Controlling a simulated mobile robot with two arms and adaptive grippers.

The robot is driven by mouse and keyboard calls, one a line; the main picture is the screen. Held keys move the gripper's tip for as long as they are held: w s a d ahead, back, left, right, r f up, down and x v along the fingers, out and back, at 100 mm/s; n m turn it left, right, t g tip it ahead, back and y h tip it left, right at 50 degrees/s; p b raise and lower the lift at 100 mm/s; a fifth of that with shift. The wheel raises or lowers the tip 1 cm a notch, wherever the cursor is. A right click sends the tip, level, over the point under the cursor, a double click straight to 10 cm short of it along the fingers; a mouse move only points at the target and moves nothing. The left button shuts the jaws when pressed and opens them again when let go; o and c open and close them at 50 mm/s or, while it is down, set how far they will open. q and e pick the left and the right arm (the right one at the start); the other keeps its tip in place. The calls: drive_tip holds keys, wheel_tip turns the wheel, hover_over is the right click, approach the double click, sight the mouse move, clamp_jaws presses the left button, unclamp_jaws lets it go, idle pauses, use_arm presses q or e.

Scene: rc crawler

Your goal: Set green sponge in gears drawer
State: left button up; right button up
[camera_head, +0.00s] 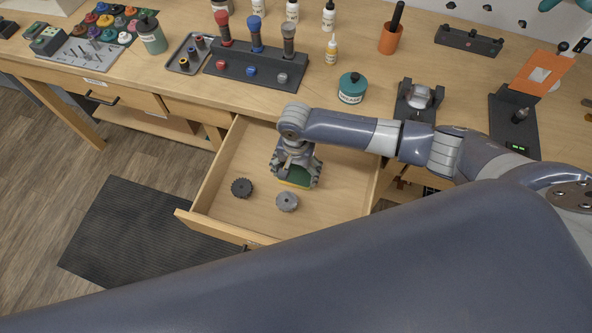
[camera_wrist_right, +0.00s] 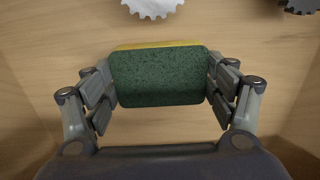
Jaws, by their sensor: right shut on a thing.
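The green sponge (camera_wrist_right: 160,78), with a yellow layer, is between the fingers of my right gripper (camera_wrist_right: 160,92) in the right wrist view. In the head view my right gripper (camera_head: 297,178) is inside the open gears drawer (camera_head: 230,218), shut on the sponge (camera_head: 295,184), which shows below the fingers. I cannot tell whether the sponge touches the drawer floor. A dark gear (camera_head: 242,188) and a grey gear (camera_head: 287,201) lie in the drawer, in front of the gripper. Both show at the top of the right wrist view. My left gripper is not in view.
The workbench (camera_head: 330,95) above the drawer holds a screwdriver rack (camera_head: 255,65), a teal jar (camera_head: 352,88), a small tray (camera_head: 188,53) and bottles. A closed drawer (camera_head: 110,92) is at the left. The open drawer's left and front areas have free room.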

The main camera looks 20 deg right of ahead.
sight(297, 173)
drive_tip(key=shift+f, duration=0.35)
drive_tip(key=shift+f, duration=0.1)
drive_tip(key=o, duration=1)
wheel_tip(297, 173, up, 12)
drive_tip(key=shift+r+b, duration=0.1)
drive_tip(key=shift+b, duration=0.2)
drive_tip(key=shift+d, duration=0.15)
